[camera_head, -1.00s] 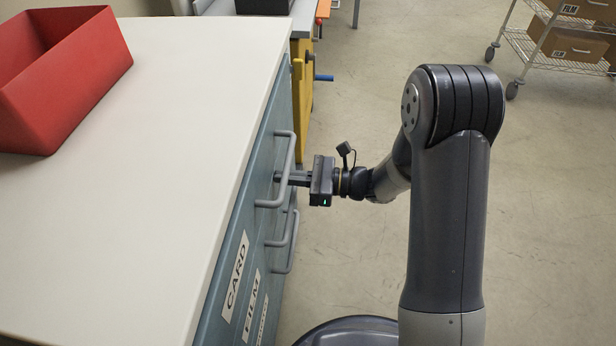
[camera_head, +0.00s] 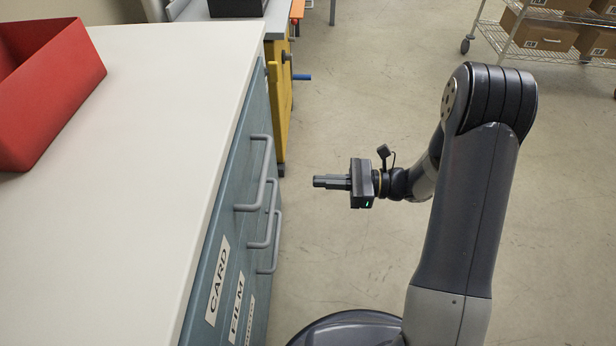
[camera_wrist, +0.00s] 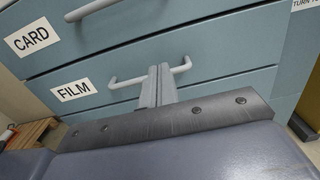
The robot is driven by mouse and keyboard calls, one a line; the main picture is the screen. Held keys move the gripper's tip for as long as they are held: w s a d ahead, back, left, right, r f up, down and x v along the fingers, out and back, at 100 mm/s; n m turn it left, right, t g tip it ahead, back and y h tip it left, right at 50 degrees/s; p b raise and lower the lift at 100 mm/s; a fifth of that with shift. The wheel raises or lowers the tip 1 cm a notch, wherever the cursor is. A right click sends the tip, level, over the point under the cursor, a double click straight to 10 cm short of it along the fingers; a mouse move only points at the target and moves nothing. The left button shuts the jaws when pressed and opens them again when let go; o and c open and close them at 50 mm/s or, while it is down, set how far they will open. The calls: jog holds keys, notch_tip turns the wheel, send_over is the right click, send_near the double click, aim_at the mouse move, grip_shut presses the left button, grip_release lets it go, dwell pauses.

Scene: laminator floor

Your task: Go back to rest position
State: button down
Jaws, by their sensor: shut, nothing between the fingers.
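My gripper (camera_head: 318,182) is shut and empty. It is held out level in the air to the right of the blue drawer cabinet (camera_head: 222,240), with floor showing between its fingertips and the drawer handles. In the wrist view my gripper's fingers (camera_wrist: 158,72) are together and point at the cabinet's drawer fronts (camera_wrist: 215,55). The top handle (camera_head: 258,175) and the handles below it are on the cabinet's right face. The drawers labelled CARD (camera_head: 217,281) and FILM (camera_head: 237,308) look closed.
A red bin (camera_head: 50,95) stands on the cream cabinet top (camera_head: 140,200). A yellow unit (camera_head: 279,95) with a blue handle is beyond the cabinet. A wire cart (camera_head: 535,45) with cardboard boxes is at the far right. The floor around my arm is clear.

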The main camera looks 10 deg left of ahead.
aim_at(253, 179)
jog(key=shift+d, duration=0.25)
jog(key=a, duration=0.4)
jog(key=a+b, duration=0.1)
jog(key=a, duration=0.4)
jog(key=s+a+b, duration=0.1)
jog(key=a, duration=0.4)
jog(key=shift+w, duration=0.1)
